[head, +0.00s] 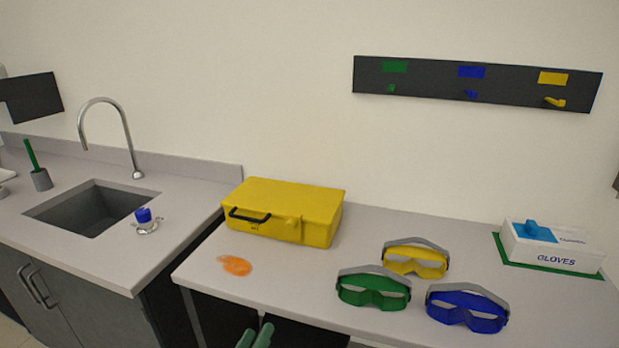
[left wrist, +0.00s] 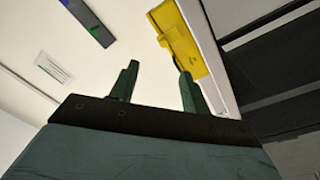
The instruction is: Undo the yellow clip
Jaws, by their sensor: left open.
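A yellow case (head: 285,203) stands closed on the grey worktop, with a dark handle (head: 249,216) on its front. A small yellow clip (head: 294,223) sits on the front, right of the handle. My left gripper (head: 256,335) shows only its green fingertips at the bottom edge of the head view, below and in front of the worktop edge. In the left wrist view its fingers (left wrist: 156,78) are apart with nothing between them, and the case (left wrist: 178,38) lies beyond them, partly behind the right finger. My right gripper is not in view.
An orange spill (head: 235,265) lies in front of the case. Green (head: 373,290), blue (head: 467,308) and yellow goggles (head: 415,261) and a glove box (head: 550,247) stand to the right. A sink (head: 92,207) is at left. A dark rail (head: 430,83) with hooks hangs on the wall.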

